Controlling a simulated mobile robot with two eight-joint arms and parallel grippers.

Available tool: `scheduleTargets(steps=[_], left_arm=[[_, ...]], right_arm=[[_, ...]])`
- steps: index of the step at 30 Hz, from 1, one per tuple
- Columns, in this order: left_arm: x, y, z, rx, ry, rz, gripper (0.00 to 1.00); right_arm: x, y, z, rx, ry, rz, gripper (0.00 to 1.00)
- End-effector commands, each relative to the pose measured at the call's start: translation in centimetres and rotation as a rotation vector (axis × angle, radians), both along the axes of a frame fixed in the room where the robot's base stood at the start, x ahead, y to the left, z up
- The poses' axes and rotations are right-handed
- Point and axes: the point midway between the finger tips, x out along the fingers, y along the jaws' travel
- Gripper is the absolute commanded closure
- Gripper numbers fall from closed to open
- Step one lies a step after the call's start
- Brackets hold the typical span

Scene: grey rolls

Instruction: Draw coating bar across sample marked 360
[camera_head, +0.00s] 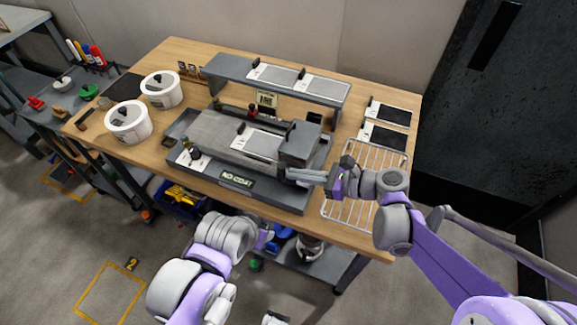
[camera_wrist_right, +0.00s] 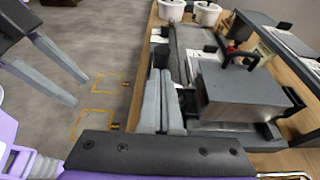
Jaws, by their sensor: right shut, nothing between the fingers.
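A grey coating machine (camera_head: 215,133) stands on the wooden table, with a pale sample card (camera_head: 262,144) on its bed. A dark grey block (camera_head: 300,140) sits across the bed's right end; it fills the middle of the right wrist view (camera_wrist_right: 240,92). I cannot make out a separate coating bar or the mark 360 on any card. My right gripper (camera_head: 290,175) is shut and empty, just in front of the block, its fingers pointing left; whether they touch the machine is unclear. My left gripper (camera_wrist_right: 62,82) shows two spread, empty fingers in the right wrist view, off the table's front.
Cards lie on the raised shelf (camera_head: 228,70) behind the bed, and more cards (camera_head: 386,136) lie at the right. A wire rack (camera_head: 342,211) is beside my right gripper. White pots (camera_head: 128,128) stand at left. A "NO-COAT" label (camera_head: 237,181) is on the machine's front.

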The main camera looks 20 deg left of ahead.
Motion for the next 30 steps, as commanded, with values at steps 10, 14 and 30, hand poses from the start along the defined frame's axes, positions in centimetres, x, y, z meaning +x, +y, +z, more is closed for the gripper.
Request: scheduleTargets(steps=[10, 14, 30], left_arm=[[0.0, 0.0, 0.0, 0.000, 0.000, 0.000, 0.50], [0.0, 0.0, -0.1, 0.000, 0.001, 0.000, 0.50], [-0.1, 0.0, -0.3, 0.000, 0.002, 0.000, 0.50]], right_arm=[[0.0, 0.3, 0.0, 0.000, 0.000, 0.001, 1.00], [0.0, 0.7, 0.0, 0.000, 0.000, 0.001, 1.00], [0.1, 2.3, 0.0, 0.000, 0.000, 0.000, 1.00]])
